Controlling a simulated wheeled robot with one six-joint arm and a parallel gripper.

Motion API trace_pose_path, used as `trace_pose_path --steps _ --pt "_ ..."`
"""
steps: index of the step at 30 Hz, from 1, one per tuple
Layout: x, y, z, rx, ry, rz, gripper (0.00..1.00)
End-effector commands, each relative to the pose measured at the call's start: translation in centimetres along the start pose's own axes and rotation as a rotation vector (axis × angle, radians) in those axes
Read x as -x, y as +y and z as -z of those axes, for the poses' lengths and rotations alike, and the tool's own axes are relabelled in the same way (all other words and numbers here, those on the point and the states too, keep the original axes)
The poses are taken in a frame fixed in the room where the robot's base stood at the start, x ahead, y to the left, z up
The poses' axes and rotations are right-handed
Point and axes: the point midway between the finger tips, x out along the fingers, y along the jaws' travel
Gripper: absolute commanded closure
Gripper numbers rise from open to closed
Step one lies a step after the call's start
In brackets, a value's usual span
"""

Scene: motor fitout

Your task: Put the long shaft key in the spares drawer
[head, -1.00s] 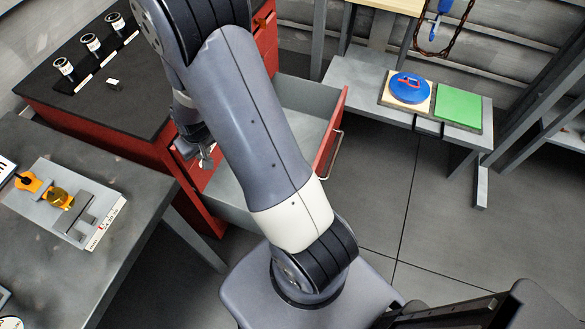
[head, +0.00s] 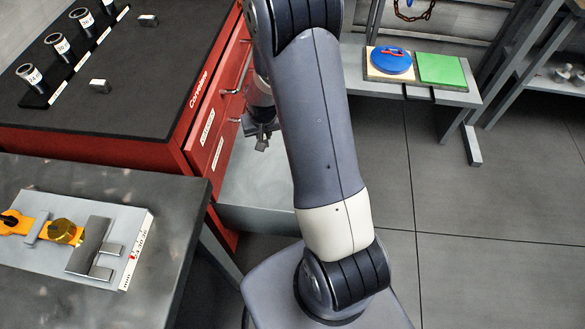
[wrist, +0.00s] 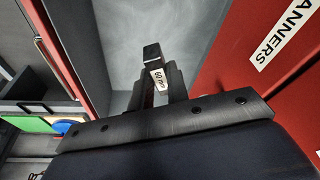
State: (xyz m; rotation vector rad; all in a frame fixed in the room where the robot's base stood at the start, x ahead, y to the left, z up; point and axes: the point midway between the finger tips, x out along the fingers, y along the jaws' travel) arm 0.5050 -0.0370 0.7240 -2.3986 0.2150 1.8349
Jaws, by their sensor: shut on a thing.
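My gripper (head: 262,138) hangs over the open drawer (head: 255,178), close to the red cabinet face. In the wrist view my gripper (wrist: 158,82) is shut on a small dark metal key (wrist: 152,52) with a pale tag (wrist: 159,79). The tag's writing is too small to read surely. The key's end sticks out past the fingertips, above the grey drawer floor (wrist: 190,30). In the head view the key is too small to make out clearly. My arm hides the right part of the drawer. No label naming this drawer is readable.
The red cabinet (head: 165,152) has a black top with labelled cups (head: 62,47) and small metal blocks (head: 99,86). A label ending "ANNERS" (wrist: 276,37) is on its red face. A bench (head: 60,175) with a fixture plate (head: 95,245) stands left. A low bench (head: 440,95) stands back right.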

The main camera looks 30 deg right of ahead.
Motion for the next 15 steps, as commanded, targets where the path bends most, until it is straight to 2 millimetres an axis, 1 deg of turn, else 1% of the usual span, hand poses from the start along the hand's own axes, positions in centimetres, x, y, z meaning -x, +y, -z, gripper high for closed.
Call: trace_pose_path --steps 1,15 --pt "-2.8 0.4 -0.3 -0.019 0.001 -0.005 1.00" --pt "-15.8 4.4 -0.5 -0.207 0.001 -0.057 1.00"
